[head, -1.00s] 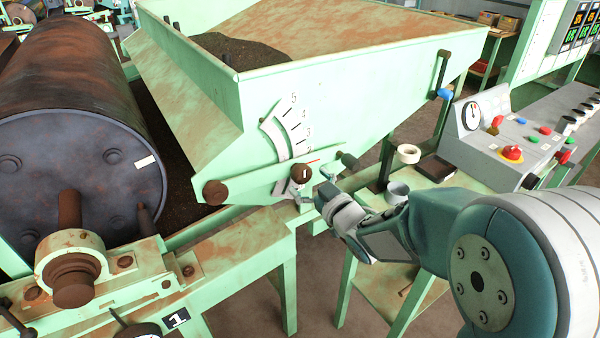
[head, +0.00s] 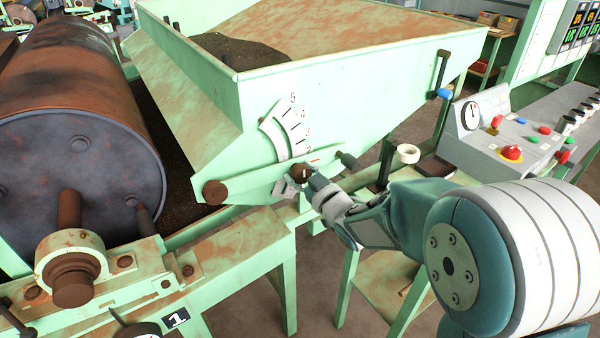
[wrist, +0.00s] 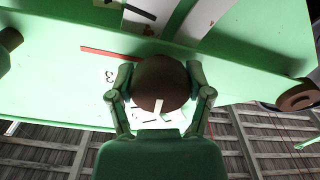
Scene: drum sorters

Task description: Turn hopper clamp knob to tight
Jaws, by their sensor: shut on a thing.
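The hopper clamp knob (head: 301,173) is a round brown knob with a pale mark, on the lower front of the green hopper (head: 350,95), just below the numbered scale plate (head: 285,130). In the wrist view the knob (wrist: 160,84) sits between the two fingers, its pale mark pointing towards the gripper's palm. My gripper (wrist: 160,98) is shut on the knob, one finger on each side. In the head view my gripper (head: 304,187) reaches it from the lower right and hides part of it. A red line (wrist: 110,53) shows beside the knob.
A rusty drum (head: 75,110) stands at left. A control panel (head: 510,140) with coloured buttons is at right. Green frame legs stand below.

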